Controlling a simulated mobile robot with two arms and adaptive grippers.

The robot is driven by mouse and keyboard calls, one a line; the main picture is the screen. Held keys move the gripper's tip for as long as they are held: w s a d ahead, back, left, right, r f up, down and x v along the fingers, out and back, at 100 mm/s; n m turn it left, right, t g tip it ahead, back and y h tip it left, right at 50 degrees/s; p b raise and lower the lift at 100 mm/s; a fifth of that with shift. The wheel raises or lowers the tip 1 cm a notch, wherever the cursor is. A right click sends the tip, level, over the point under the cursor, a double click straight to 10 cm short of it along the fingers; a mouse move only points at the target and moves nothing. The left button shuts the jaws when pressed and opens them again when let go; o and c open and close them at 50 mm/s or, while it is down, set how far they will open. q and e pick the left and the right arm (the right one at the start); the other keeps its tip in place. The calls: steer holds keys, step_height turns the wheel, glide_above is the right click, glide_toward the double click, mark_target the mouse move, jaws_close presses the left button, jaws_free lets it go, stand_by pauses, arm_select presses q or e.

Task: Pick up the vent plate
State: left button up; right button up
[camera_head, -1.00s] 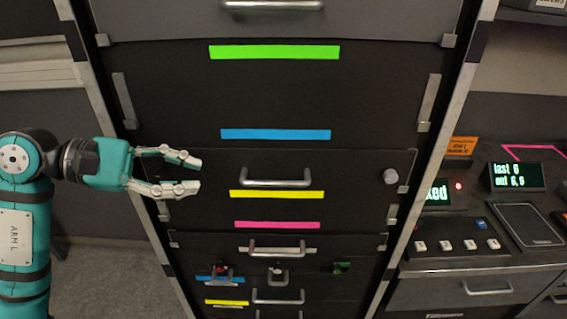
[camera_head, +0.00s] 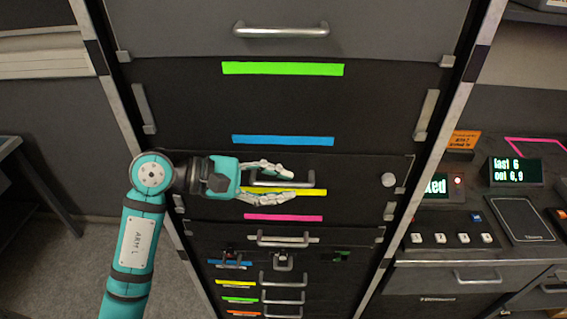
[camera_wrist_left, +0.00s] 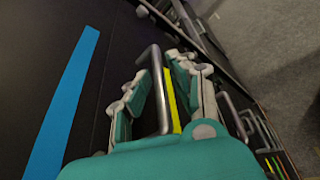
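A dark rack panel (camera_head: 350,170) carries a grey bar handle (camera_head: 311,180), a yellow strip (camera_head: 315,192) below it and a round knob (camera_head: 388,180) at its right. No label shows which plate is the vent plate. My left gripper (camera_head: 290,187) is open at this handle, one finger above the bar and one below. In the left wrist view the handle (camera_wrist_left: 158,85) lies between the two spread fingers. I cannot tell if either finger touches it. My right gripper is not in view.
A grey drawer (camera_head: 180,30) with a handle sits above. A second handle (camera_head: 283,240) and several smaller drawers lie below. A console (camera_head: 470,240) with buttons and small screens stands at the right. Grey floor shows at the lower left.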

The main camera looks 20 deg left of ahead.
arm_select(q)
steer(key=shift+f, duration=0.1)
steer(key=shift+c, duration=0.5)
jaws_close()
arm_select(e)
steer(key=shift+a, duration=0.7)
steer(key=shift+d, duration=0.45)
arm_select(q)
steer(key=shift+r, duration=0.25)
